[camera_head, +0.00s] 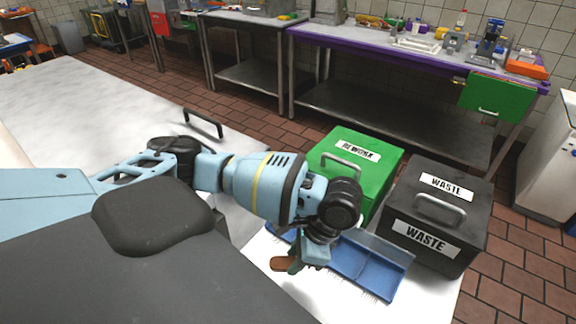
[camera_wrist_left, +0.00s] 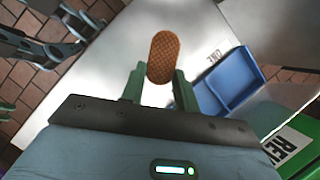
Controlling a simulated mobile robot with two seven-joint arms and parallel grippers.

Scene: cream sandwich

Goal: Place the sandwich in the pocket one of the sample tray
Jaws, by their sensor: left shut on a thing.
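The sandwich (camera_wrist_left: 166,58) is a brown oval biscuit with a textured face. In the left wrist view it sits between the green fingers of my left gripper (camera_wrist_left: 158,82), which is shut on it. In the head view the sandwich (camera_head: 280,264) shows at the tip of my left gripper (camera_head: 290,264), at the left end of the blue sample tray (camera_head: 375,270). The tray has open compartments and also shows in the left wrist view (camera_wrist_left: 232,78), to the right of the sandwich. The arm hides part of the tray.
A green REWORK bin (camera_head: 385,165) and a black WASTE bin (camera_head: 445,205) stand just behind the tray. White table surface (camera_head: 430,300) is bare around the tray's right end. A purple-edged bench (camera_head: 390,50) with tools stands farther back.

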